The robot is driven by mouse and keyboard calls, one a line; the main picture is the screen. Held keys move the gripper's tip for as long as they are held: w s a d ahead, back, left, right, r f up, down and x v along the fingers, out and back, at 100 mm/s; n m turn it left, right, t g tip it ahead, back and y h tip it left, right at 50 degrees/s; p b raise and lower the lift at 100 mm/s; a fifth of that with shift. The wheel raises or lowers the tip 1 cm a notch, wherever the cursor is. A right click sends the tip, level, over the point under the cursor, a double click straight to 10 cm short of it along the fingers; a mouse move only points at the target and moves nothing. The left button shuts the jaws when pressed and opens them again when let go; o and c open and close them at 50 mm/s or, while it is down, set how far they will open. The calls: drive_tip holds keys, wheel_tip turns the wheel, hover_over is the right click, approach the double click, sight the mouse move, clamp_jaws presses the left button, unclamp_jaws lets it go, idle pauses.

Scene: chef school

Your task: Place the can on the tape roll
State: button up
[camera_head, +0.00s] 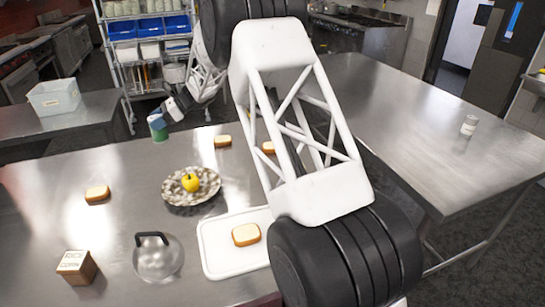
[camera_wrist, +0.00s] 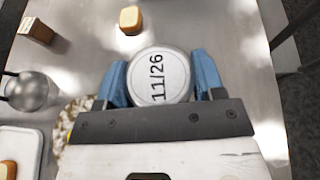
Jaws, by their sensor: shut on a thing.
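My gripper (camera_wrist: 160,82) is shut on a can, with one blue finger on each side of it. The can's round, pale top (camera_wrist: 158,74), marked "11/26", faces the wrist camera. In the head view, the green side of the can (camera_head: 159,134) shows below my gripper (camera_head: 158,119), near the table's far edge. The can looks upright; I cannot tell its height above the table. I cannot make out a tape roll in either view.
The steel table holds a patterned plate (camera_head: 204,197) with a yellow apple (camera_head: 191,181), a white board (camera_head: 219,262) with bread (camera_head: 246,235), a lid (camera_head: 158,260), a small box (camera_head: 76,267) and other bread pieces. A pale cylinder (camera_head: 469,125) stands on the right table.

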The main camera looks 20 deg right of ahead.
drive_tip(key=s+d+m+t, duration=0.1)
drive_tip(key=s+d+t, duration=0.1)
drive_tip(key=s+d, duration=0.9)
drive_tip(key=s+d+m+t, duration=0.15)
drive_tip(key=s+d, duration=0.45)
drive_tip(key=d, duration=1)
drive_tip(key=s+d+m+t, duration=0.1)
drive_tip(key=s+d, duration=0.3)
drive_tip(key=s, duration=0.3)
drive_tip(key=s+d+m+t, duration=0.1)
drive_tip(key=s+d, duration=0.3)
drive_tip(key=s, duration=0.4)
drive_tip(key=s+d+f+m+t, duration=0.1)
drive_tip(key=s+d, duration=0.3)
drive_tip(key=s, duration=0.3)
drive_tip(key=shift+s+d+h, duration=0.2)
drive_tip(key=shift+d+h, duration=0.1)
drive_tip(key=shift+h, duration=0.1)
drive_tip(key=shift+w, duration=0.15)
drive_tip(key=w+d, duration=0.2)
drive_tip(key=w, duration=0.5)
drive_tip(key=w+d+f, duration=0.1)
drive_tip(key=w+d, duration=0.1)
drive_tip(key=w, duration=0.6)
drive_tip(key=shift+w+f, duration=0.15)
drive_tip(key=shift+f, duration=0.1)
drive_tip(key=shift+f, duration=1.75)
